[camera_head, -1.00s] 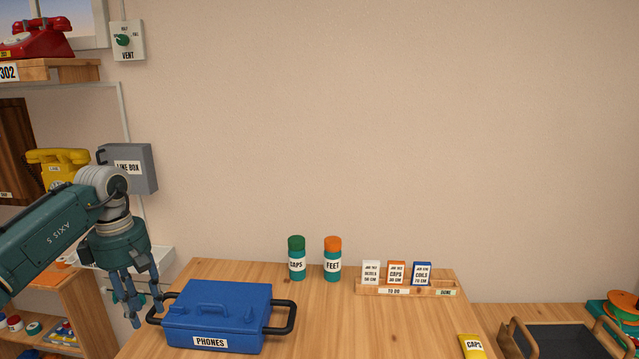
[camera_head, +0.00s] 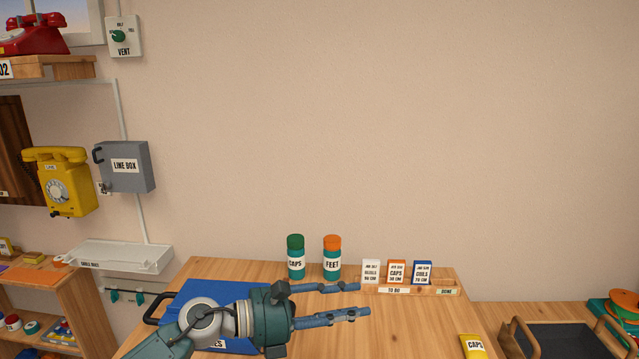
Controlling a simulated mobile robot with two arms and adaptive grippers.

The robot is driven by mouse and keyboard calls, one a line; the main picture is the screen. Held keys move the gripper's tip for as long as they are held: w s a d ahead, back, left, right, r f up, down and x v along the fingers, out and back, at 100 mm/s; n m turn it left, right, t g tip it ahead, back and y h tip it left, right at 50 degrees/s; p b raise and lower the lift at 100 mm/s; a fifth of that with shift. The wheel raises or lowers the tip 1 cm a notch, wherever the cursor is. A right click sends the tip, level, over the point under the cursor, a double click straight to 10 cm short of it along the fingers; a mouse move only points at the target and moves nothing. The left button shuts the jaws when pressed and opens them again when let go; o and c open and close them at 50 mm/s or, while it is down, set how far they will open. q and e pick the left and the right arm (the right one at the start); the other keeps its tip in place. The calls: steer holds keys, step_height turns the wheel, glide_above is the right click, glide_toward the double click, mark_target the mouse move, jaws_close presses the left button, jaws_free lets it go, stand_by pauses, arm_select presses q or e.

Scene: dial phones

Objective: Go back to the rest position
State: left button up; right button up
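My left gripper (camera_head: 362,300) is in front of the blue PHONES case (camera_head: 225,290) and hides much of its right half and most of its label. Its blue fingers point right over the wooden table (camera_head: 400,335), apart from each other, with nothing seen between them. The fingertips are in front of the card rack, and I cannot tell how high they are above the table. My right gripper is out of view.
A green-lidded CAPS jar (camera_head: 296,258) and an orange-lidded FEET jar (camera_head: 332,259) stand behind the gripper. A card rack (camera_head: 445,282) holds three cards. A yellow CAPS packet (camera_head: 473,346) lies at the front right. A dark tray (camera_head: 560,342) is further right.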

arm_select(q)
steer(key=w+a+r+n+t+y, duration=0.15)
steer(key=a+n+t, duration=0.35)
steer(key=n, duration=0.5)
steer(key=a+r+n+t+y, duration=0.2)
steer(key=r+n+t+y, duration=0.1)
steer(key=n+t, duration=0.6)
steer(key=s+a+f+n+g+y, duration=0.3)
steer(key=a+f+n+y, duration=0.3)
steer(key=a+f+n, duration=0.3)
steer(key=s+a+f+n+g+y, duration=0.2)
steer(key=s+a+f+n+y, duration=0.3)
steer(key=f+n, duration=0.45)
steer(key=s+a+f+n+g, duration=0.25)
steer(key=s+f+g, duration=0.2)
steer(key=s, duration=0.45)
steer(key=s+a+f+n+g, duration=0.1)
steer(key=s+f+n+g, duration=0.3)
steer(key=s, duration=0.5)
steer(key=s+a+f+n+g, duration=0.25)
steer(key=s+f, duration=0.35)
steer(key=s, duration=0.3)
step_height(320, 180, down, 28)
steer(key=s+f+g, duration=0.1)
steer(key=s, duration=0.2)
steer(key=s+a+f+g, duration=0.1)
steer(key=s+a+f, duration=0.1)
steer(key=s+f, duration=1.1)
steer(key=s, duration=0.3)
steer(key=shift+f, duration=0.4)
